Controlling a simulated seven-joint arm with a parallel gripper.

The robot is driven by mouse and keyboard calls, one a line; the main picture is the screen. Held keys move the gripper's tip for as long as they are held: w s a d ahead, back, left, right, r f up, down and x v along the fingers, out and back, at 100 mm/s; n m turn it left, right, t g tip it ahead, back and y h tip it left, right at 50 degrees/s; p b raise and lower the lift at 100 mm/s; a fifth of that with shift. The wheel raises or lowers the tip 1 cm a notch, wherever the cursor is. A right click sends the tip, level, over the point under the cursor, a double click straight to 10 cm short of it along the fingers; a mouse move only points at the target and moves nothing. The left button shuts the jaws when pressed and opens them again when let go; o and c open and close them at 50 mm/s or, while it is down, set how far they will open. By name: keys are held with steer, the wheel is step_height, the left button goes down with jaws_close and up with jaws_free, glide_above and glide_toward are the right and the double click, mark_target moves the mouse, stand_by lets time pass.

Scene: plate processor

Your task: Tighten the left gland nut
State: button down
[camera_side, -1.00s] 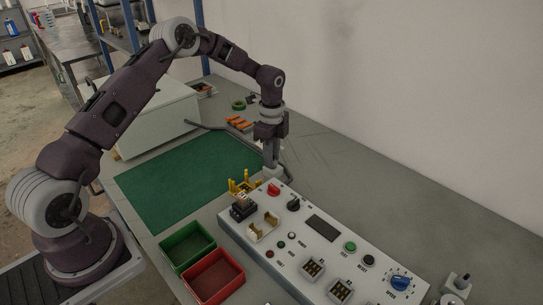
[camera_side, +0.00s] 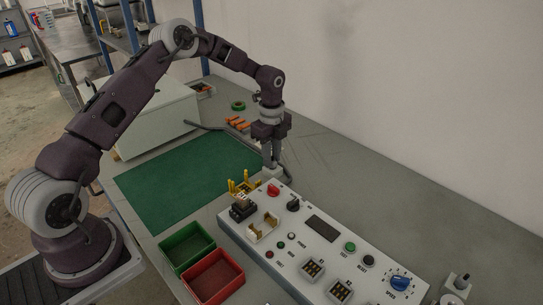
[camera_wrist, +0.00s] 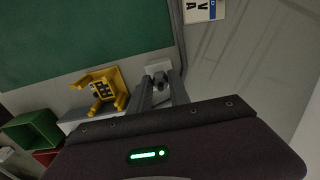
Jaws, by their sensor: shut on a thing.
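My gripper (camera_side: 270,165) points down at the far left end of the grey control box (camera_side: 322,258). Its fingers are shut on the left gland nut, which they mostly hide in the side view. In the wrist view, the gripper fingers (camera_wrist: 160,84) stand on either side of a small grey fitting, the gland nut (camera_wrist: 157,69), at the box end. Its threads and how far it is seated cannot be made out.
A dark cable (camera_side: 215,131) runs along the table behind the gripper. A yellow fixture (camera_side: 243,187) stands close by at the box's end, also in the wrist view (camera_wrist: 101,88). Green (camera_side: 187,246) and red (camera_side: 214,279) bins sit in front. The green mat (camera_side: 175,180) is clear.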

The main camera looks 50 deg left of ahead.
steer(key=c, duration=1.2)
jaws_free()
steer(key=shift+r, duration=0.1)
step_height(320, 180, up, 6)
steer(key=shift+d+r, duration=0.1)
steer(key=shift+r, duration=0.7)
steer(key=s+d+r+n+t+y, duration=0.1)
steer(key=s+d+r+n, duration=0.2)
steer(key=s+r, duration=0.45)
steer(key=s+d+r+n+t, duration=0.1)
steer(key=s+d+r+n, duration=0.3)
steer(key=r, duration=0.6)
steer(key=s+d+n+t, duration=0.1)
steer(key=s+n, duration=0.4)
steer(key=s, duration=0.7)
steer(key=s+d+r+n+t+h, duration=0.1)
steer(key=s+n, duration=0.5)
steer(key=s, duration=0.6)
steer(key=shift+d+t, duration=0.45)
steer(key=shift+t, duration=0.35)
